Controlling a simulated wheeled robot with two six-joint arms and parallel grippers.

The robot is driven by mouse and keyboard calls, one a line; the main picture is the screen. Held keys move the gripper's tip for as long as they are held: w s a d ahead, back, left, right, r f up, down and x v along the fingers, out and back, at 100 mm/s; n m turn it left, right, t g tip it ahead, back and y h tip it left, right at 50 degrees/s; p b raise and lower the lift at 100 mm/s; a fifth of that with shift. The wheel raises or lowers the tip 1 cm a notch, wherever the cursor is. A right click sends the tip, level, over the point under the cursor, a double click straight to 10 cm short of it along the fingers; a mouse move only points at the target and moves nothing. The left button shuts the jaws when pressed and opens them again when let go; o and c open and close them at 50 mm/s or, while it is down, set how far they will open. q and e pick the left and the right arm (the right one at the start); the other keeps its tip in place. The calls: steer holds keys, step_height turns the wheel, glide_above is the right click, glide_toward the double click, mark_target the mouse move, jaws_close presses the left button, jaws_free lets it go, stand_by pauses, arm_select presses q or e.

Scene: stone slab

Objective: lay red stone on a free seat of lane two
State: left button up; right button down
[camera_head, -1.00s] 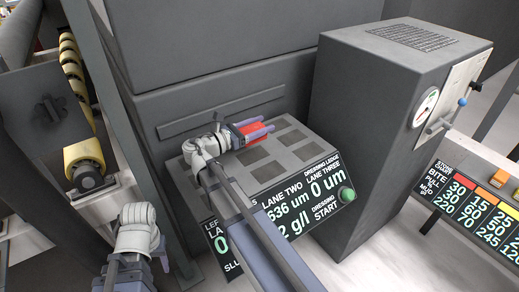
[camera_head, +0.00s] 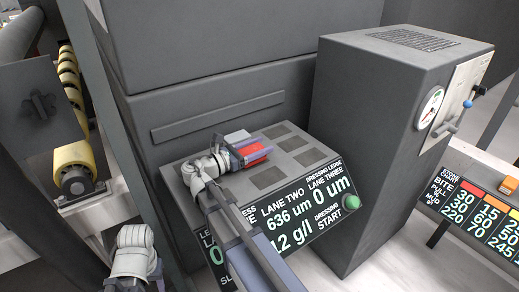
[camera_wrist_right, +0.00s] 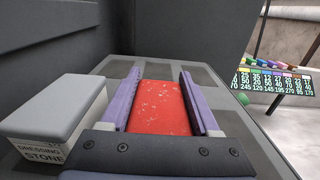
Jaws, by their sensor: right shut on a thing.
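The red stone (camera_head: 255,150) is between the fingers of my right gripper (camera_head: 254,152), low over the ledge (camera_head: 182,168). In the right wrist view the red stone (camera_wrist_right: 160,106) lies flat between two purple fingers, with white specks on it. Whether it touches the ledge I cannot tell. Dark square seats show bare on the ledge, such as one (camera_head: 269,178) near the "LANE TWO" label and one (camera_head: 311,158) near "LANE THREE". My left gripper (camera_head: 158,272) is at the lower left, mostly hidden by its wrist, and its jaws cannot be made out.
A grey-topped dressing stone (camera_wrist_right: 58,105) sits just left of the right gripper; it also shows in the head view (camera_head: 237,136). A dark wall rises behind the ledge. A tall cabinet (camera_head: 365,130) with a gauge stands to the right.

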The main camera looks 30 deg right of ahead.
steer(key=shift+f, duration=0.2)
steer(key=shift+c, duration=0.6)
jaws_free()
steer(key=shift+r, duration=0.1)
steer(key=shift+r, duration=0.25)
steer(key=a, duration=0.8)
steer(key=s+a, duration=0.1)
steer(key=a, duration=0.3)
steer(key=shift+f, duration=0.1)
